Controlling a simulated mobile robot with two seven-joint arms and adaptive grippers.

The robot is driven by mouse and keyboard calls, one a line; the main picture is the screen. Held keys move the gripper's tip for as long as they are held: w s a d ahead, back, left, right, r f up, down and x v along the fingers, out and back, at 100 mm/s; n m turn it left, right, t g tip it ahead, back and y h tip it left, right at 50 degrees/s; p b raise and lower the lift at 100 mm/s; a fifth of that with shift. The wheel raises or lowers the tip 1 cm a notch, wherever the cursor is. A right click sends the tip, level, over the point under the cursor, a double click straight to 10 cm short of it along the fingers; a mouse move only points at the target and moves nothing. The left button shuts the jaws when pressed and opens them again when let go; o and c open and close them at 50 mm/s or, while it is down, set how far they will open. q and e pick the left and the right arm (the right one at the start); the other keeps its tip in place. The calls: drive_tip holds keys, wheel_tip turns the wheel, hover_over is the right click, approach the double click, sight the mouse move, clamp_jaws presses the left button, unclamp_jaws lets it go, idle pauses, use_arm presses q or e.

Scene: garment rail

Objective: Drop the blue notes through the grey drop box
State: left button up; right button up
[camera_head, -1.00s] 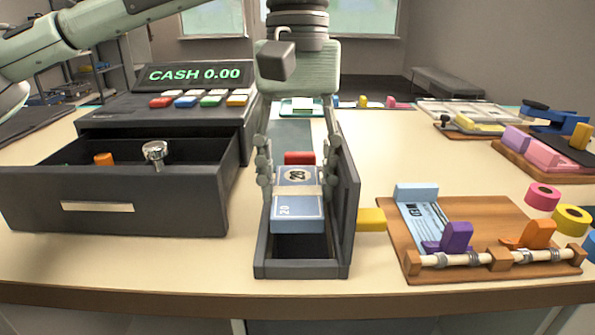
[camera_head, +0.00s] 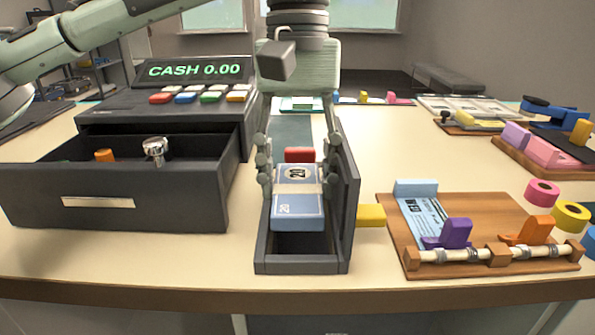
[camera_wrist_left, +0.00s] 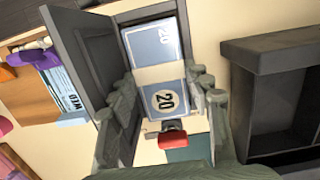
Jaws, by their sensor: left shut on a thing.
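The blue notes (camera_head: 297,212) are a banded stack marked 20, with a pale band around the middle. My left gripper (camera_head: 295,180) is shut on them, its fingers on both sides of the stack. The stack is in or just above the open top of the grey drop box (camera_head: 302,267), between its walls; I cannot tell whether it touches the floor of the box. The left wrist view shows the notes (camera_wrist_left: 160,65) between the fingers (camera_wrist_left: 160,105), beside the raised dark panel (camera_wrist_left: 85,50). My right gripper is not in view.
The open cash drawer (camera_head: 110,205) stands left of the box, below the register (camera_head: 165,115). A yellow block (camera_head: 371,215) sticks out at the box's right side. A wooden board with clips (camera_head: 455,215) lies further right. A red block (camera_head: 299,154) shows behind the notes.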

use_arm(q)
drive_tip(key=shift+f, duration=0.15)
idle(0.5)
drive_tip(key=o, duration=1.2)
drive_tip(key=shift+a, duration=0.1)
drive_tip(key=shift+o, duration=0.2)
drive_tip(key=shift+c, duration=0.8)
drive_tip(key=shift+r, duration=0.2)
